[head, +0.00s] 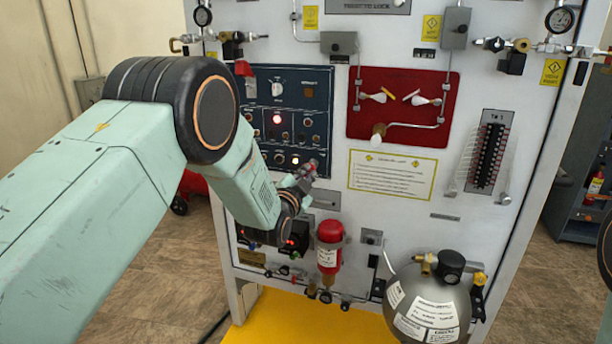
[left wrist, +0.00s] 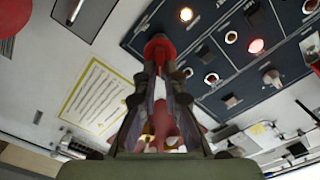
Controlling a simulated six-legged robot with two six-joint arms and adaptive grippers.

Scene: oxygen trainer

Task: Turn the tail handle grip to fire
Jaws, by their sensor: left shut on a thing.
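My left gripper (head: 303,174) is in front of the blue control panel's lower right corner. In the left wrist view its two fingers (left wrist: 160,75) are shut on a red grip (left wrist: 160,47), whose rounded red end sticks out past the fingertips. More red shows between the fingers. A bit of the red grip (head: 313,164) also shows at the fingertips in the head view. I take it for the tail handle grip, but its base and any fire marking are hidden by the fingers. My right gripper is not in view.
The blue panel (head: 290,88) has several knobs and lit lamps. A red plate (head: 392,78) with white fittings and a yellow-edged placard (head: 370,183) are to the right. Below are a red bottle (head: 330,232) and a grey round tank (head: 408,275). The yellow floor (head: 350,328) lies in front.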

